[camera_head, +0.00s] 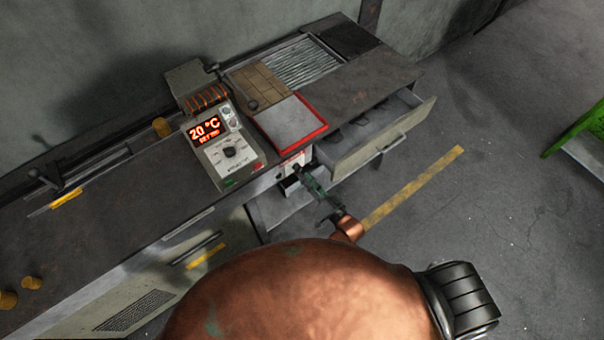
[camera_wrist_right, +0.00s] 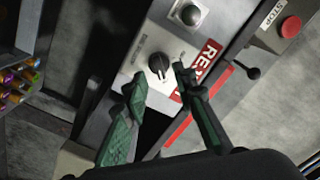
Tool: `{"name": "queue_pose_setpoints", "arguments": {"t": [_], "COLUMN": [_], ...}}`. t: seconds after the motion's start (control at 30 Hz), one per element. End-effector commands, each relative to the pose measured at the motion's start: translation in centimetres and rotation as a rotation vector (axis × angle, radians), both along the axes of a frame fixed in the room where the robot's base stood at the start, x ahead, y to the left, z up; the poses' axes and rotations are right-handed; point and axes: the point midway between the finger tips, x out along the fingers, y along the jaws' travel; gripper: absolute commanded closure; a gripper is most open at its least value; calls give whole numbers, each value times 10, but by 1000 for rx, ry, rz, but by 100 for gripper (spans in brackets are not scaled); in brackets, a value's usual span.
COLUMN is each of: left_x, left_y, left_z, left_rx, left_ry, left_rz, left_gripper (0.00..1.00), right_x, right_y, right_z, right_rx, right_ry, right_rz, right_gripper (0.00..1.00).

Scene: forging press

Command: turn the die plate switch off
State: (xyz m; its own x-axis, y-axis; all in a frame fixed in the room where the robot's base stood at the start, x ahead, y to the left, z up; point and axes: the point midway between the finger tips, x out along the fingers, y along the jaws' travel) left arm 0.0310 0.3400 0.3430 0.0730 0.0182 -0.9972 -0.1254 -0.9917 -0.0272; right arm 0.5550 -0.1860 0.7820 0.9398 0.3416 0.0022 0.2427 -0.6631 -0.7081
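A black rotary switch (camera_wrist_right: 159,66) with a pale pointer line sits on a light panel in the right wrist view. Its lettering is too small to read. In the head view the light panel (camera_head: 292,160) is on the bench front, below a grey plate with a red rim (camera_head: 291,121). My right gripper (camera_head: 306,180) is right at this panel. In the right wrist view its green fingers (camera_wrist_right: 160,80) are apart, their tips on either side of the switch; contact cannot be told. My left gripper is not in view.
A control box (camera_head: 225,150) reading 20 °C stands on the bench (camera_head: 110,215). An open drawer (camera_head: 375,140) juts out right of my gripper. A silver button (camera_wrist_right: 188,14), a red sign (camera_wrist_right: 205,62), a black lever (camera_wrist_right: 253,73) and a red stop button (camera_wrist_right: 290,27) are near the switch.

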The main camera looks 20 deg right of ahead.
Motion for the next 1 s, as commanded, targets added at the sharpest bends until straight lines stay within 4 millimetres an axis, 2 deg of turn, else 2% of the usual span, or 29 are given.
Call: {"name": "queue_pose_setpoints", "arguments": {"t": [0.03, 0.2, 0.57, 0.9, 1.0], "left_x": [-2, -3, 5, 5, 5], "left_y": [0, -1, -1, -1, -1], "left_z": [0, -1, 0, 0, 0], "left_rx": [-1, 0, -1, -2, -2], "left_ry": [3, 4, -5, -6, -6], "left_rz": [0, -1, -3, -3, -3], "left_gripper": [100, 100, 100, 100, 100], "right_x": [8, 24, 29, 29, 28], "right_y": [3, 8, 10, 10, 10], "right_z": [1, -1, -1, -1, -1], "right_rx": [0, 0, -2, -3, -3], "right_ry": [-1, 1, 2, 2, 2], "right_rz": [0, -1, -1, 0, 0], "right_gripper": [75, 75, 75, 98, 100]}}
